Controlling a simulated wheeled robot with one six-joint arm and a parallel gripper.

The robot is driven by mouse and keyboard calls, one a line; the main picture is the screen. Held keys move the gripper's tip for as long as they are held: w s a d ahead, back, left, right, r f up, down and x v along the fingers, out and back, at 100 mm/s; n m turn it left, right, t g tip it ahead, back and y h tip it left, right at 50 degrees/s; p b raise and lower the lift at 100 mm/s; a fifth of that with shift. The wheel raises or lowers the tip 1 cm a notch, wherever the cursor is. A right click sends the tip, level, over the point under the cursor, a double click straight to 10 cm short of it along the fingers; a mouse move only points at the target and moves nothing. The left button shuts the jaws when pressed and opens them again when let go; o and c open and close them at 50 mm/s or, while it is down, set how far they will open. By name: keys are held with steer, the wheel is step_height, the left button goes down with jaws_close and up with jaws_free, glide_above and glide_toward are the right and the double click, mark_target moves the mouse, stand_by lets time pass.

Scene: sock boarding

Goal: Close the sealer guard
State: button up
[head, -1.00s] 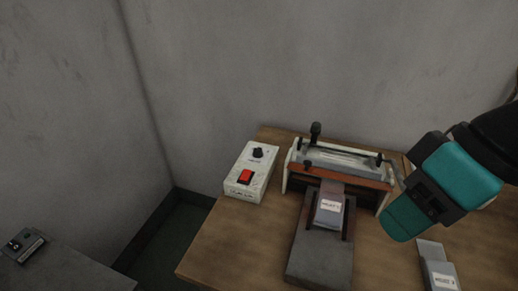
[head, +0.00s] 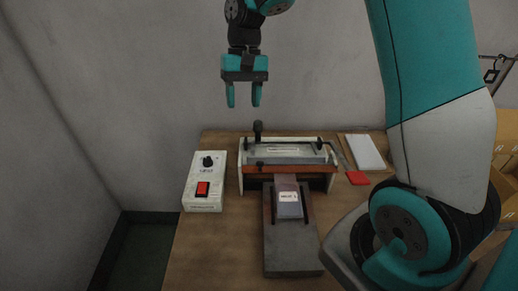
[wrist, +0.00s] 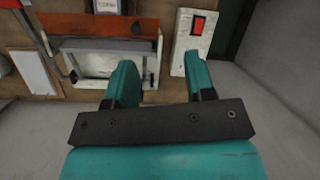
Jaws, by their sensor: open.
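The sealer (head: 287,176) stands at the back of the wooden table, with pale end plates and an orange-brown front bar. Its guard (head: 283,150) looks like a clear, framed panel along the top, with a dark rod; its exact angle is hard to tell. A black knob (head: 258,128) stands up at the back left. The sealer also shows in the wrist view (wrist: 105,45), at upper left. My gripper (head: 243,97) is open and empty, pointing down, above and slightly left of the knob, apart from the sealer. Its fingers show in the wrist view (wrist: 160,70).
A white control box (head: 204,181) with a red switch stands left of the sealer. A pouch (head: 289,204) lies on a grey stand (head: 292,258) in front. A white pad (head: 365,152) and a red-ended tool (head: 357,178) lie to the right. My arm covers the table's right side.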

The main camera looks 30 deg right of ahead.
steer(key=w+d+f+m+g+p, duration=0.1)
steer(key=w+d+f+m, duration=0.25)
steer(key=d, duration=0.35)
steer(key=p+x, duration=0.5)
steer(key=x, duration=1.2)
steer(key=shift+f, duration=0.15)
steer(key=c, duration=0.9)
